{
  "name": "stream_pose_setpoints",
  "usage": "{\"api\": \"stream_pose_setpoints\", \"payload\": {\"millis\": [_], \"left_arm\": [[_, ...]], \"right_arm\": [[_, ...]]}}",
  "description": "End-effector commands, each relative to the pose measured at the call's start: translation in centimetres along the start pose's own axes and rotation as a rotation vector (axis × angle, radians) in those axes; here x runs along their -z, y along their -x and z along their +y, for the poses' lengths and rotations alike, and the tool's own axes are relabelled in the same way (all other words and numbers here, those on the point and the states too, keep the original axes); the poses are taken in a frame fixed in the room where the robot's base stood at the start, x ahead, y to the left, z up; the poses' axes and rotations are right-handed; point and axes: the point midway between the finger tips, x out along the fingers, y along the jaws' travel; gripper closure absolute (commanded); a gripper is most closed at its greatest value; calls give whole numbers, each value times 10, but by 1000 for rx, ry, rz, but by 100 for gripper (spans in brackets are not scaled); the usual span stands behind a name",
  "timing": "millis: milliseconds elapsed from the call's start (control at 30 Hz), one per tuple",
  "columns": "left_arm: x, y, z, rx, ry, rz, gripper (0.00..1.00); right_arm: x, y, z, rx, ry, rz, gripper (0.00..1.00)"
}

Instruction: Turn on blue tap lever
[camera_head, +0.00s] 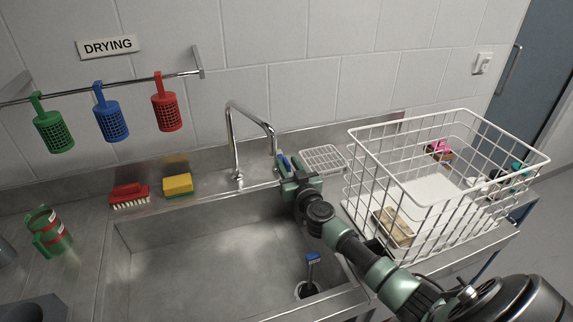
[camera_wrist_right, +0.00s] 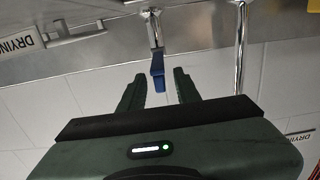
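The blue tap lever (camera_wrist_right: 158,72) shows in the right wrist view on a metal stem. In the head view it is a small blue piece (camera_head: 286,161) beside the chrome tap (camera_head: 234,140), partly hidden by my gripper. My right gripper (camera_head: 288,164) is at the back right of the sink. In the wrist view its two green fingers (camera_wrist_right: 160,82) stand apart, one on each side of the lever's end. Gaps show between the fingers and the lever. My left gripper is not in view.
The sink (camera_head: 200,275) lies below my arm, with a blue-topped plug handle (camera_head: 312,258) in it. A white wire basket (camera_head: 440,118) stands close on the right. A red brush (camera_head: 129,196) and yellow sponge (camera_head: 178,184) lie at the back left ledge.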

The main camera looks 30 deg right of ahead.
Motion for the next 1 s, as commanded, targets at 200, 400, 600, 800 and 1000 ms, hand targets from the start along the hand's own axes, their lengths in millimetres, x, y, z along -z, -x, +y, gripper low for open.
{"api": "stream_pose_setpoints", "payload": {"millis": [200, 400, 600, 800, 1000], "left_arm": [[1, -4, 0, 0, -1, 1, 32], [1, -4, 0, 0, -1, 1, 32], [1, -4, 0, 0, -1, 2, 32], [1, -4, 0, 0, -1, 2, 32], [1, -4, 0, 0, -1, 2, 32]], "right_arm": [[0, -14, 0, 1, 0, 0, 67], [0, -14, 0, 1, 0, 0, 67], [0, -14, 0, 1, 0, 0, 100], [0, -14, 0, 1, 0, 0, 100], [0, -14, 0, 1, 0, 0, 100]]}}
